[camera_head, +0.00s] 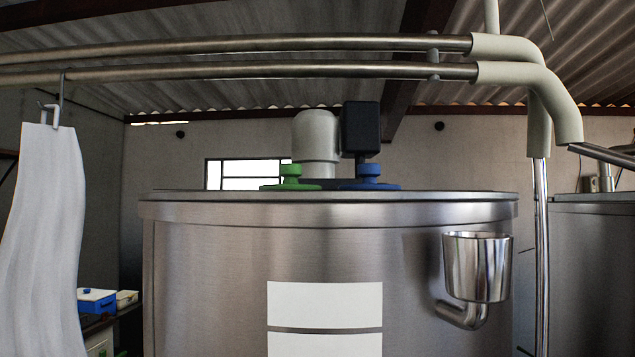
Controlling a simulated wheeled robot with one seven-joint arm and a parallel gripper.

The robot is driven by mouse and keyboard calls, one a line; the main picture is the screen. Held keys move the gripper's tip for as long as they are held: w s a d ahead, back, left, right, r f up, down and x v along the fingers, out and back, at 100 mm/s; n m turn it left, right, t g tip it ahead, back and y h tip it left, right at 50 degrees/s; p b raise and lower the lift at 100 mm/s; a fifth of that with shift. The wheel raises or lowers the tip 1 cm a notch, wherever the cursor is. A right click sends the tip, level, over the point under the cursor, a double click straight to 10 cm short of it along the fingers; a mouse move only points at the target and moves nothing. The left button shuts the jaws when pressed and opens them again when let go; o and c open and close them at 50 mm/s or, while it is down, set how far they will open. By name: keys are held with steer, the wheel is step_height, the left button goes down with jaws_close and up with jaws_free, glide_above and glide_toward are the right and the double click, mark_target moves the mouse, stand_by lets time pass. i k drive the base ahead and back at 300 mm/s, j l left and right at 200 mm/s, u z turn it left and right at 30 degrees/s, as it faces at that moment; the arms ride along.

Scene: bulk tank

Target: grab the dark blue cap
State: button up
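The dark blue cap (369,178) sits on the top of the steel bulk tank (210,245), right of the middle. It has a round knob above a wide flat rim, and its base is partly hidden by the tank's edge. A green cap (290,178) of like shape sits to its left, a short gap away. My gripper does not show in the camera_head view.
A grey motor with a black box (361,129) stands behind the caps. Two steel pipes (240,70) run overhead. A steel cup (477,267) juts from the tank's front right. A white cloth (48,230) hangs at left.

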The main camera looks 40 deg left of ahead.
mark_target(368, 172)
steer(key=u, duration=0.4)
steer(key=i+u, duration=0.1)
steer(key=u, duration=0.75)
steer(key=i+u, duration=0.1)
steer(key=u, duration=0.3)
steer(key=i+l+u, duration=0.2)
steer(key=l, duration=0.2)
steer(key=k+l, duration=0.15)
steer(key=k, duration=0.15)
steer(key=l+u, duration=0.05)
